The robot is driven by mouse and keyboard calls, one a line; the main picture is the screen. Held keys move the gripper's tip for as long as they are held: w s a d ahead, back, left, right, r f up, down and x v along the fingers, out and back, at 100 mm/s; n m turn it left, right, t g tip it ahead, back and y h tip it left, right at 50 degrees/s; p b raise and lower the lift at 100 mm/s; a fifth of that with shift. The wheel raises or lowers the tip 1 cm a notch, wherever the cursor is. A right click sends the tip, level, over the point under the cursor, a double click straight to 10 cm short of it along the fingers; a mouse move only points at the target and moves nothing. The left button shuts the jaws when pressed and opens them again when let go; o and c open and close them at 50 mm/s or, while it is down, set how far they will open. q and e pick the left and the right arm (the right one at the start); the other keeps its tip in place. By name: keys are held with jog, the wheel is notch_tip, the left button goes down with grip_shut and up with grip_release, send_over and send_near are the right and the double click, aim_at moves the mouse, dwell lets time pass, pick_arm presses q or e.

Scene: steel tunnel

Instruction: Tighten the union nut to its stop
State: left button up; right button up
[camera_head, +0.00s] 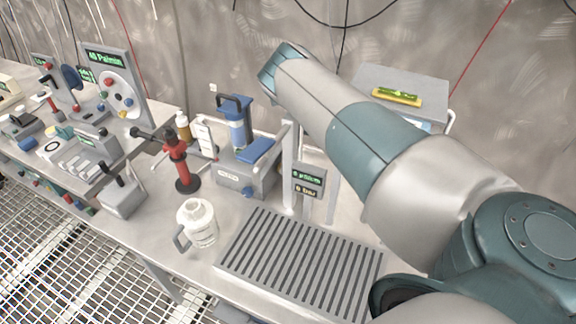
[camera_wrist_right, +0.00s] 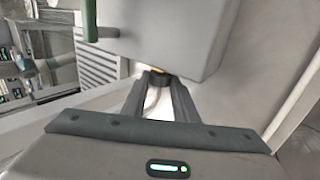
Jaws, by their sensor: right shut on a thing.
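My right gripper (camera_wrist_right: 157,80) shows in the right wrist view, its two dark fingers converging under a grey box (camera_wrist_right: 165,35). It is shut on a small part, of which only a brass-yellow edge (camera_wrist_right: 158,70) shows at the fingertips. This looks like the union nut, but its shape and thread are mostly hidden. A pale curved line (camera_wrist_right: 151,100) shows between the fingers. In the head view my right arm covers the right side and hides its gripper. My left gripper is in neither view.
In the head view, a slotted grey tray (camera_head: 300,262), white jug (camera_head: 198,222), red-bodied tool on a stand (camera_head: 177,165) and blue-topped device (camera_head: 247,165) stand on the bench. A grey box (camera_head: 405,85) with a yellow-framed vial is behind my arm. A green handle (camera_wrist_right: 90,20) shows in the wrist view.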

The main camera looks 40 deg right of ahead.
dwell(0.3)
jog(key=o, duration=1.1)
jog(key=shift+c, duration=0.2)
